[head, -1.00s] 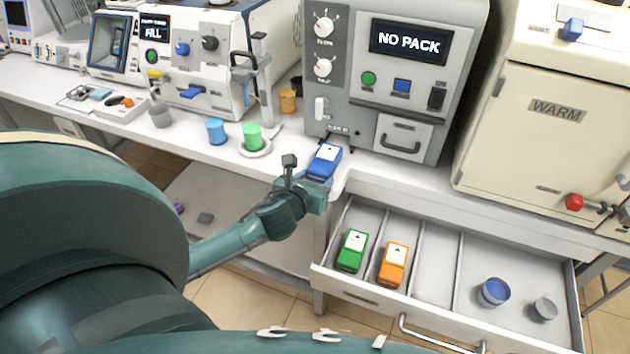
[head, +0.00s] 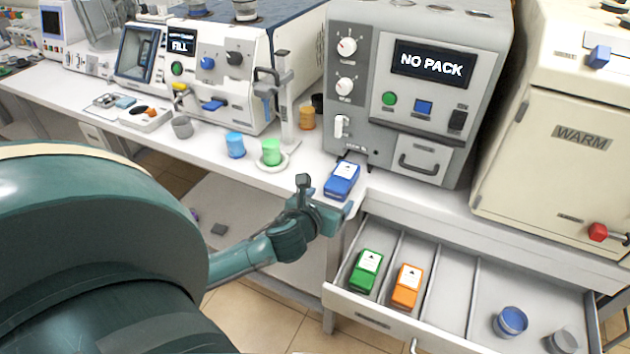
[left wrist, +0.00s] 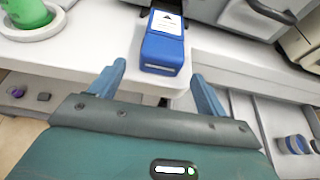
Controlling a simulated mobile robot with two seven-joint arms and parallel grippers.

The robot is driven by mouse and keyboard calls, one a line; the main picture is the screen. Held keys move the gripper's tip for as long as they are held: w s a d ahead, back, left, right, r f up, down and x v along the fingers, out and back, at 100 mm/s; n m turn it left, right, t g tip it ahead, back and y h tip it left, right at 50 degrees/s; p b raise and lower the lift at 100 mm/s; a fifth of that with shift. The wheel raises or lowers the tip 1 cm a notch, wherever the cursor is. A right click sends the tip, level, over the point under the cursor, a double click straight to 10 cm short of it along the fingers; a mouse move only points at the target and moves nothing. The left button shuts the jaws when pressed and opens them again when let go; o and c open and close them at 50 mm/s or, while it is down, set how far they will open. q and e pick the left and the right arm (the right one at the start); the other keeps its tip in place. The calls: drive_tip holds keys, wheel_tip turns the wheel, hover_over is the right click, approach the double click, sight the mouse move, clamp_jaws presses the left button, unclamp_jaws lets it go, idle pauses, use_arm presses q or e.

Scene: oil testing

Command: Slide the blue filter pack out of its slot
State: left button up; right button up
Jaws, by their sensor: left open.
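The blue filter pack (head: 342,180), with a white label, lies at the bench's front edge below the grey machine (head: 365,130) whose display reads NO PACK. It sits outside the machine, by a small dark bracket at the machine's foot. My left gripper (head: 340,209) is open and empty just in front of the pack. In the left wrist view the blue pack (left wrist: 163,52) lies ahead, beyond the gap between the open fingers of my left gripper (left wrist: 158,84). The fingers do not touch it. My right gripper is not in view.
An open drawer (head: 445,272) below right holds a green pack (head: 365,271), an orange pack (head: 407,286) and small cups. A green cup (head: 271,152) on a saucer and a blue cup (head: 235,145) stand left of the blue pack.

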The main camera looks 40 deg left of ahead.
use_arm(q)
drive_tip(key=v, duration=1.1)
drive_tip(key=shift+s, duration=0.2)
drive_tip(key=s+d+f+n+g+h, duration=0.1)
drive_tip(key=d+f+n, duration=0.4)
drive_tip(key=n, duration=0.5)
drive_tip(key=s+d+f+n+g+h, duration=0.1)
drive_tip(key=s+d+f+n+h, duration=0.2)
drive_tip(key=n, duration=0.7)
drive_tip(key=s+d+f+n+g+h, duration=0.1)
drive_tip(key=s+d+f+n, duration=0.2)
drive_tip(key=d+f+n, duration=0.4)
wheel_tip(320, 180, down, 2)
drive_tip(key=n, duration=0.3)
drive_tip(key=shift+s+n+h, duration=0.3)
drive_tip(key=shift+n+h, duration=0.1)
